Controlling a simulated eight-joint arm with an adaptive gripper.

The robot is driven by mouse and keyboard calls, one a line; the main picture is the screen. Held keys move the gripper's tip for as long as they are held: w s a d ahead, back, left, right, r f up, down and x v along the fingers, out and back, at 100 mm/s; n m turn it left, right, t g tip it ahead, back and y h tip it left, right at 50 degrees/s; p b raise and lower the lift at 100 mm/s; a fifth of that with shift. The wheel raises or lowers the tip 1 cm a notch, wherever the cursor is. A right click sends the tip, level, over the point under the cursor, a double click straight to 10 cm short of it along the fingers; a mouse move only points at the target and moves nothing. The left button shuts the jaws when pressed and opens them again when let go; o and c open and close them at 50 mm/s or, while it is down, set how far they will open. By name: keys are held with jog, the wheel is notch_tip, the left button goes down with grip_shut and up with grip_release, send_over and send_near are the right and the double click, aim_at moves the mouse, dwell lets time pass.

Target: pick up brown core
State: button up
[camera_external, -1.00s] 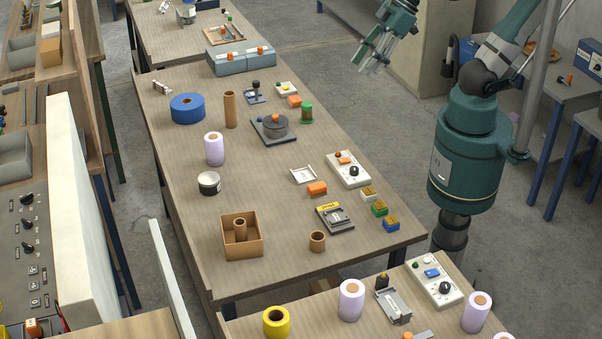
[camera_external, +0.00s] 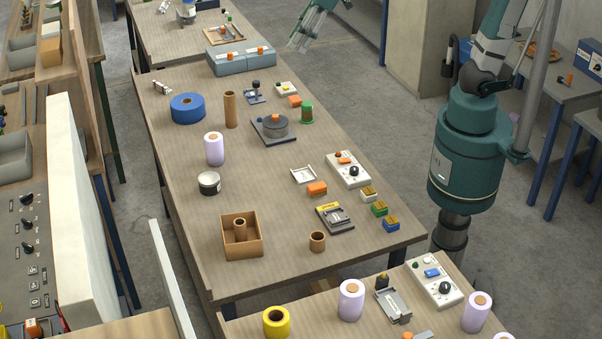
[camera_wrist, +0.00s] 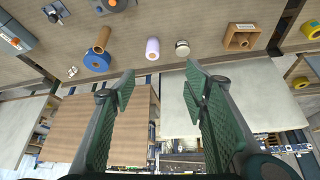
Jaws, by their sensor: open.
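Several brown cores show. A tall brown core (camera_external: 231,110) stands upright on the middle table, beside a blue roll (camera_external: 187,108); it also shows in the wrist view (camera_wrist: 103,38). A short brown core (camera_external: 317,242) stands near the table's front right. Another brown core (camera_external: 240,230) stands inside an open brown box (camera_external: 256,248). My gripper (camera_external: 298,46) is raised, at the top of the external view, apart from all the cores. In the wrist view its two green fingers (camera_wrist: 161,82) are spread, with nothing held between them.
A lilac roll (camera_external: 214,149) and a round tin (camera_external: 209,184) stand near the tall core. A dark tape device (camera_external: 273,130) and a green spool (camera_external: 307,113) are to its right. Grey-blue boxes (camera_external: 240,62) stand at the table's far end. Bare tabletop lies around the short core.

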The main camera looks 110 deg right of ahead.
jog(key=w+d+f+m, duration=0.2)
jog(key=w+d, duration=0.7)
jog(key=d, duration=0.6)
jog(key=m+g, duration=0.1)
jog(key=g, duration=0.1)
send_over(230, 93)
notch_tip(230, 93, down, 5)
jog(key=shift+h, duration=0.4)
jog(key=f, duration=2.5)
jog(key=shift+s+a+f, duration=0.15)
jog(key=shift+s+a, duration=0.05)
jog(key=shift+s, duration=0.05)
jog(key=shift+x, duration=1.3)
jog(key=shift+w+f, duration=0.1)
jog(key=shift+x, duration=2.45)
jog(key=shift+w+d, duration=0.1)
jog(key=c, duration=1.1)
